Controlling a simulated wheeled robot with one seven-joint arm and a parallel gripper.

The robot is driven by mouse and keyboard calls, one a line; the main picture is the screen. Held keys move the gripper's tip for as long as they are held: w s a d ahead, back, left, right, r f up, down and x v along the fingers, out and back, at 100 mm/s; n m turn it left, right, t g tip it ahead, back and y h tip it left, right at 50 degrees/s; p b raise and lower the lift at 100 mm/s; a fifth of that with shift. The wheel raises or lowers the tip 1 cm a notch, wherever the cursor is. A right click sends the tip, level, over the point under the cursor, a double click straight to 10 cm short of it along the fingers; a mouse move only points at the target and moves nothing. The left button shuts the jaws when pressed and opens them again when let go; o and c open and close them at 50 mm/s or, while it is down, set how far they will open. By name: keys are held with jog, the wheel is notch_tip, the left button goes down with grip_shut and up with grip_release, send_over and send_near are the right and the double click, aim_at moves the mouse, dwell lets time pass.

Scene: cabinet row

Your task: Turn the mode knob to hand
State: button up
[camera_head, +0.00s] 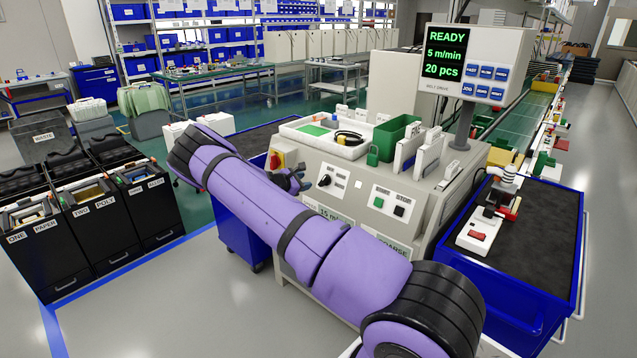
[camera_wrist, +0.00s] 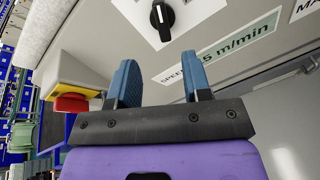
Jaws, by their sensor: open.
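A black rotary knob (camera_head: 325,181) sits on a white plate on the front of the grey machine. It also shows at the top of the wrist view (camera_wrist: 161,15), with a light pointer line on it; the mode words on its plate are too small or cut off to read. My gripper (camera_head: 293,182) is close to the machine front, just left of the knob in the head view. In the wrist view, my gripper (camera_wrist: 158,78) has its two blue fingers apart, with nothing between them. The knob is beyond the fingertips, not touched.
A red switch on a yellow box (camera_head: 275,160) is left of the knob and close to my left finger in the wrist view. A speed label (camera_wrist: 222,48) lies beside the knob plate. A screen (camera_head: 445,55) reads READY.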

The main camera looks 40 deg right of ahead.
aim_at(322, 181)
jog(key=shift+n+y, duration=0.3)
jog(key=shift+n, duration=0.2)
jog(key=x, duration=1)
jog(key=shift+s+d, duration=0.1)
jog(key=shift+d, duration=0.1)
